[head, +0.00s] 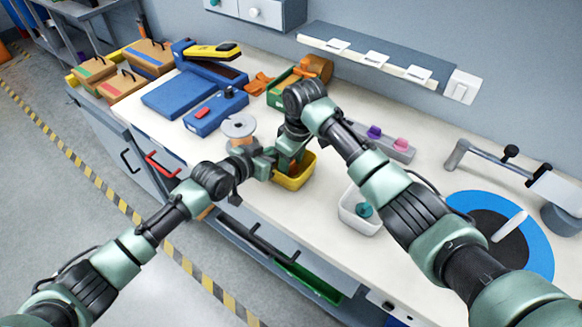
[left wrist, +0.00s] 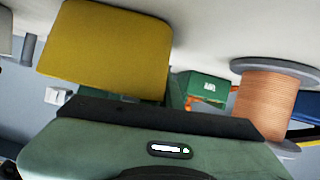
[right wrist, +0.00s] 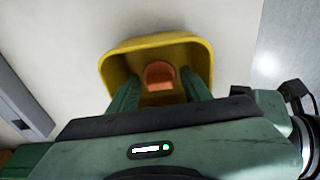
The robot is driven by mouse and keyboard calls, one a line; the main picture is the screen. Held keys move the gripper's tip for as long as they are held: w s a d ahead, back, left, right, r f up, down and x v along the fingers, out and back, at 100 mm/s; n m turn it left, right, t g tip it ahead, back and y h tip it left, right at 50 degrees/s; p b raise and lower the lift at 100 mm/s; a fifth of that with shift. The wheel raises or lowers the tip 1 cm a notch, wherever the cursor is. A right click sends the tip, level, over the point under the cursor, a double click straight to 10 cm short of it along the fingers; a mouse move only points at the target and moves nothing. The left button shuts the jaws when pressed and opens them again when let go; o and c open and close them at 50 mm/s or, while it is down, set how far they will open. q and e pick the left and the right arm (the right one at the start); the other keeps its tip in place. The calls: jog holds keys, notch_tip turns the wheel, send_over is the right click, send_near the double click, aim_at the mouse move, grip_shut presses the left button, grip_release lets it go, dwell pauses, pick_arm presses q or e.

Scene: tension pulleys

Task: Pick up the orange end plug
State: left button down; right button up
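The orange end plug (right wrist: 160,75) lies inside the yellow bin (right wrist: 203,50) in the right wrist view. My right gripper (right wrist: 158,80) reaches down into the bin, open, with one finger on each side of the plug and a narrow gap to it. In the head view the right gripper (head: 292,155) is over the yellow bin (head: 296,183), and the plug is hidden there. My left gripper (head: 264,163) is at the bin's left side. The bin's wall (left wrist: 105,50) fills much of the left wrist view and hides part of the left fingers.
A copper wire spool (head: 239,128) stands close to the left gripper. A white bin (head: 352,210) with a teal part is to the right. A green bin (head: 283,92) with orange parts and a blue box (head: 215,112) are behind. A grey holder (head: 385,140) carries purple and pink parts.

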jog(key=c, duration=0.9)
jog(key=shift+r, duration=0.1)
notch_tip(320, 180, up, 10)
jog(key=shift+f, duration=0.1)
jog(key=shift+r, duration=4.3)
pick_arm(q)
jog(key=c, duration=1.6)
grip_release()
jog(key=shift+o, duration=0.2)
jog(key=shift+s+a, duration=0.1)
